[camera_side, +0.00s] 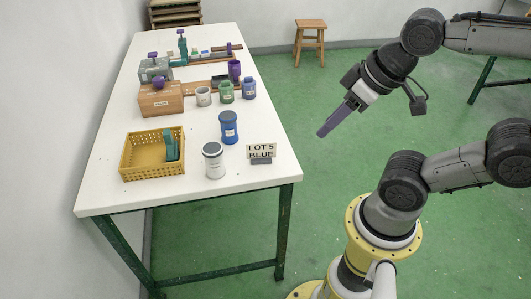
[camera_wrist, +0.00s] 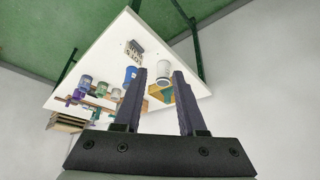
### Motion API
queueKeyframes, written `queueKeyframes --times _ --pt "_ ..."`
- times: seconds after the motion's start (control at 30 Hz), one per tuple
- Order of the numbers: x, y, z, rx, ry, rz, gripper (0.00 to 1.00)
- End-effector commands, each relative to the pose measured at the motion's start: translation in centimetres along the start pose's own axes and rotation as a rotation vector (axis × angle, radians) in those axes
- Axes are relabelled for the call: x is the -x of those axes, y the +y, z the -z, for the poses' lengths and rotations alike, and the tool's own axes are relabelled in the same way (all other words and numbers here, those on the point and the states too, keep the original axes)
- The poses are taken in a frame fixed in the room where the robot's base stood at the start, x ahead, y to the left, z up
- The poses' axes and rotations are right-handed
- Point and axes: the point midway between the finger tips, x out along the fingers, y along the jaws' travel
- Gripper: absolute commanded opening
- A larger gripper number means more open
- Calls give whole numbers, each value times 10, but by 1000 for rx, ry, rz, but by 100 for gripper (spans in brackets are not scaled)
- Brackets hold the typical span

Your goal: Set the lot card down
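The lot card (camera_side: 261,149), a pale card reading "LOT 5 BLUE", stands upright in a small grey base at the table's right edge. In the wrist view the card (camera_wrist: 134,49) shows beyond the tip of the left finger. My gripper (camera_side: 323,132) hangs in the air to the right of the table, apart from the card and a little higher in the picture. In the wrist view my gripper (camera_wrist: 160,72) has its two purple fingers spread with nothing between them.
Near the card stand a blue can (camera_side: 229,131) and a white can (camera_side: 213,166) with a grey lid. A yellow basket (camera_side: 126,164) holds a teal item. A cardboard box (camera_side: 160,106) and several small cans stand farther back. The white table (camera_side: 240,188) is bare along its front edge.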

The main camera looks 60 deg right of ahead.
Motion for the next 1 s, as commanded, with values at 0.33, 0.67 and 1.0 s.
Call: queueKeyframes --times 0.33,0.67,1.0 --pt "32 -7 20 -131 -89 46 40" --pt "-6 -42 34 -839 -456 327 40" --pt "-33 0 135 -1824 -768 881 40"
